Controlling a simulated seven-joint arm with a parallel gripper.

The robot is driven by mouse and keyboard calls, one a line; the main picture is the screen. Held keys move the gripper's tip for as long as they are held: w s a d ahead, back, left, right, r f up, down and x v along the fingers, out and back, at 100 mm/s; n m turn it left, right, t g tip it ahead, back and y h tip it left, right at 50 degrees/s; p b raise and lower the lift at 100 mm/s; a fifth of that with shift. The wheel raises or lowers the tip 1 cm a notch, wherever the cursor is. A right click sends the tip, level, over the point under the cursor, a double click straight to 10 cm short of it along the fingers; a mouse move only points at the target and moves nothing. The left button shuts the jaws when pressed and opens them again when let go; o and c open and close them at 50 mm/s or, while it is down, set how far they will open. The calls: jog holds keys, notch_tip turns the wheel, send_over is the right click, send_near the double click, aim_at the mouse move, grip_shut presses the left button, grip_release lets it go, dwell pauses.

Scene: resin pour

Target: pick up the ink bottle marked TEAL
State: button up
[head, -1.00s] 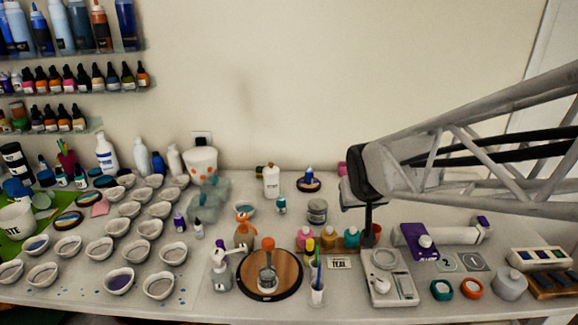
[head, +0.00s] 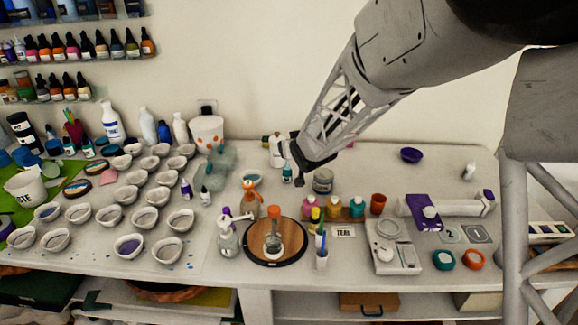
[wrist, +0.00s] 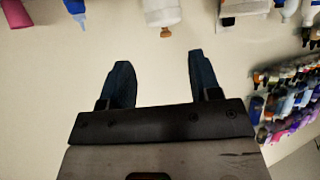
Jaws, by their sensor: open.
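A card reading TEAL (head: 343,231) lies on the table. Behind it stands a row of small pink, yellow and teal bottles; the teal bottle (head: 357,207) is at the row's right end. Another small bottle with a teal label (head: 287,174) stands farther back, beside my gripper. I cannot read a name on either bottle. My gripper (head: 299,179) hangs just right of the farther bottle in the head view; whether they touch is unclear. In the wrist view my gripper (wrist: 161,75) has its two dark fingers apart with nothing between them.
A white bottle (head: 277,151) and a grey jar (head: 323,181) stand near my gripper. In front are a round wooden board (head: 290,255), a cup of tools (head: 321,259) and a scale (head: 385,257). Several small bowls fill the left side. The table's back right is mostly clear.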

aim_at(287, 171)
jog(key=shift+w+a+f, duration=0.15)
jog(key=shift+a, duration=0.1)
jog(key=shift+f, duration=1.75)
jog(key=shift+f, duration=0.1)
jog(key=f, duration=0.3)
jog(key=shift+w+a+f, duration=0.1)
jog(key=shift+w+f, duration=0.2)
jog(key=shift+f, duration=0.05)
jog(key=shift+x, duration=1.1)
